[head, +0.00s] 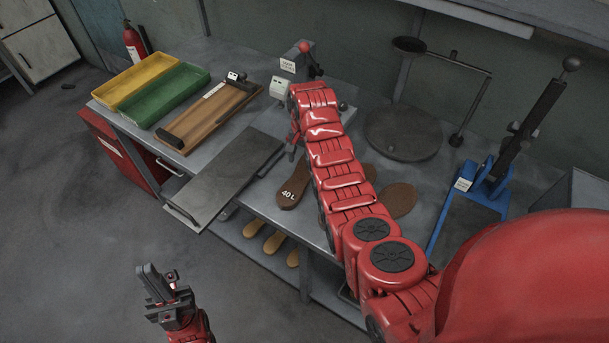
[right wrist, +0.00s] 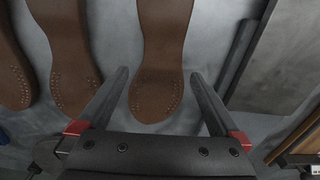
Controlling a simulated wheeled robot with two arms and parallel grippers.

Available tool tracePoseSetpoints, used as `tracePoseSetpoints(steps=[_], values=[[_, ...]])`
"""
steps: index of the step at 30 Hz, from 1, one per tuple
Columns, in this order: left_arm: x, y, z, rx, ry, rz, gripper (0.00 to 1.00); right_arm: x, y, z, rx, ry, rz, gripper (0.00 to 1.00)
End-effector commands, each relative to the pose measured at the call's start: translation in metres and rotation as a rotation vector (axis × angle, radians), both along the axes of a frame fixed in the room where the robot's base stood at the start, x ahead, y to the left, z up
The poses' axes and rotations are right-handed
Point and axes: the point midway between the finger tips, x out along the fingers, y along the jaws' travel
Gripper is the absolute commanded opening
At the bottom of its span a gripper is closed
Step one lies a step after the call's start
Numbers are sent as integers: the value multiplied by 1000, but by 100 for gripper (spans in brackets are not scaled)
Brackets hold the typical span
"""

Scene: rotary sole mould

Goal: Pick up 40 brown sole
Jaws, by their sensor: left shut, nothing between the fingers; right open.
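A brown sole marked "40 L" (head: 287,200) lies on the grey bench, with its far end hidden by my right arm. Another brown sole (head: 400,198) lies to the right of the arm, and a third is mostly hidden behind it. My right gripper (right wrist: 160,77) is open and empty. Its fingers straddle the end of one brown sole (right wrist: 163,45) in the right wrist view, the one nearest the metal plate; no label shows there. Two more brown soles (right wrist: 68,60) lie left of it. My left gripper (head: 158,288) is shut and empty, over the floor.
A grey metal plate with handles (head: 228,175) lies left of the soles. Beyond it are a wooden board (head: 212,115), a green tray (head: 180,95) and a yellow tray (head: 135,80). A round dark plate (head: 403,135) and a blue lever press (head: 485,190) stand right. Tan soles (head: 274,242) lie on the lower shelf.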

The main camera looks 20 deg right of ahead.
Motion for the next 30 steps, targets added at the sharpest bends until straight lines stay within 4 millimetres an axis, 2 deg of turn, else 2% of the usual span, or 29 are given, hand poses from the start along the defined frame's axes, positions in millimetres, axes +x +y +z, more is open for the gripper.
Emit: tracePoseSetpoints(steps=[2,6,14,23,26,30], values=[[0,0,14,0,0,0,0,-2,2,-4,0,3,0,100],[0,0,25,0,0,0,0,-2,5,-22,1,5,0,100],[0,0,27,0,0,0,0,-1,5,-44,0,1,0,100],[0,0,27,0,0,0,0,-1,5,-47,-1,-1,1,100],[0,0,27,0,0,0,0,-1,5,-46,-1,-1,1,86],[0,0,27,0,0,0,0,-1,5,-46,0,-1,1,60]])
